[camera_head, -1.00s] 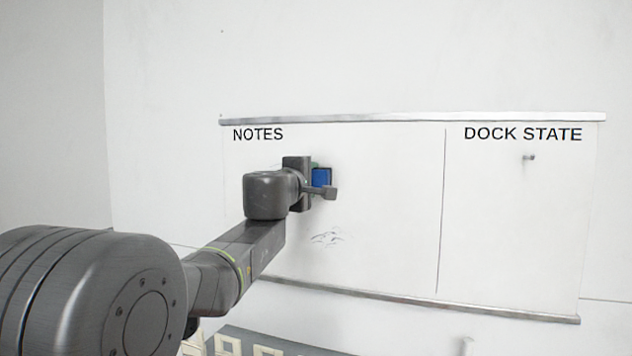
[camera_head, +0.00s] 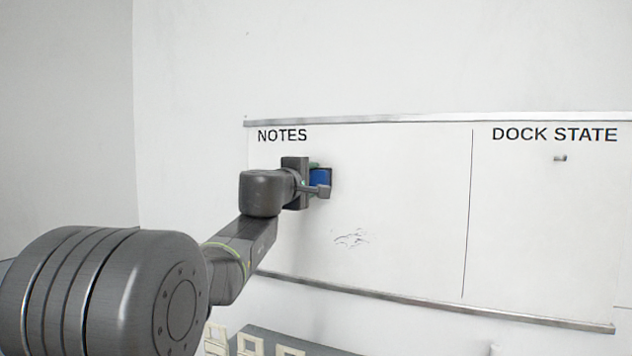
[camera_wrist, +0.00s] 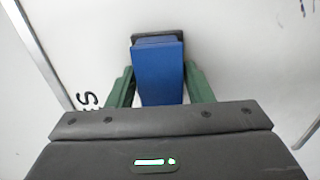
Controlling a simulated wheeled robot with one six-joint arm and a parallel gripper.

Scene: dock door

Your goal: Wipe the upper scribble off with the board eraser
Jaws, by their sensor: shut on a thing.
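The board eraser, a blue block with a dark pad, is in my gripper (camera_wrist: 160,82). Its blue body (camera_wrist: 160,75) sits between the green fingers in the wrist view, with the dark pad toward the board. In the head view the eraser (camera_head: 320,177) is at the whiteboard (camera_head: 400,190), below the word NOTES. The pad is touching the board or very close to it; I cannot tell which. The upper scribble does not show; my gripper and arm cover part of that area. A lower scribble (camera_head: 351,238) is below and right of the gripper.
A metal rail (camera_head: 430,118) runs along the board's top and another (camera_head: 430,306) along its bottom. A dark line splits off the DOCK STATE part, which has a small knob (camera_head: 560,158). Pale frame-like items (camera_head: 250,343) stand low below the board.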

